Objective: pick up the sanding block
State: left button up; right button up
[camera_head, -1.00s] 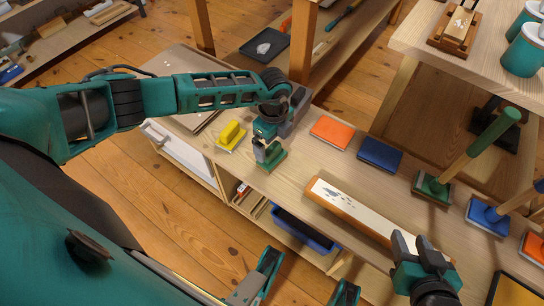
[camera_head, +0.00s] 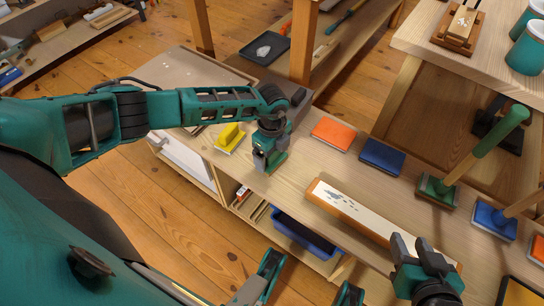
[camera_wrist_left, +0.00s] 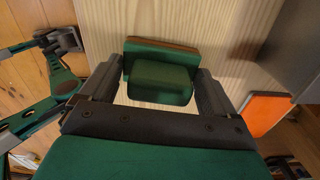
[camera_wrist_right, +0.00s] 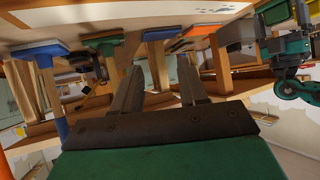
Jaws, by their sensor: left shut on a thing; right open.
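The green sanding block (camera_head: 277,162) is on the wooden bench, partly hidden by my left gripper (camera_head: 262,162) in the head view. In the left wrist view the block's green grip (camera_wrist_left: 160,83) sits between the fingers of my left gripper (camera_wrist_left: 156,90), with its flat green base and brown edge beyond. The left gripper is shut on the block's grip. I cannot tell whether the base is touching the bench. My right gripper (camera_head: 414,248) is open and empty over the front of the bench, and its spread fingers show in the right wrist view (camera_wrist_right: 158,85).
A yellow sanding block (camera_head: 230,137) stands left of the left gripper. Orange (camera_head: 333,134) and blue (camera_head: 382,156) flat pads lie to the right. A white-topped board (camera_head: 350,208) lies along the front. Long-handled green (camera_head: 437,189) and blue (camera_head: 492,219) tools stand further right.

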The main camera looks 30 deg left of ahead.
pick_arm(q)
jog(key=shift+r, duration=0.55)
notch_tip(320, 180, up, 19)
jog(key=p, duration=0.6)
jog(key=shift+p, duration=0.35)
pick_arm(e)
jog(key=shift+h, duration=0.3)
jog(key=r, duration=0.1)
jog(key=d+r, duration=0.1)
jog(key=r, duration=0.2)
jog(key=shift+s+d+r, duration=0.15)
jog(key=shift+s, duration=0.15)
pick_arm(q)
jog(key=o, duration=0.5)
jog(key=c, duration=0.4)
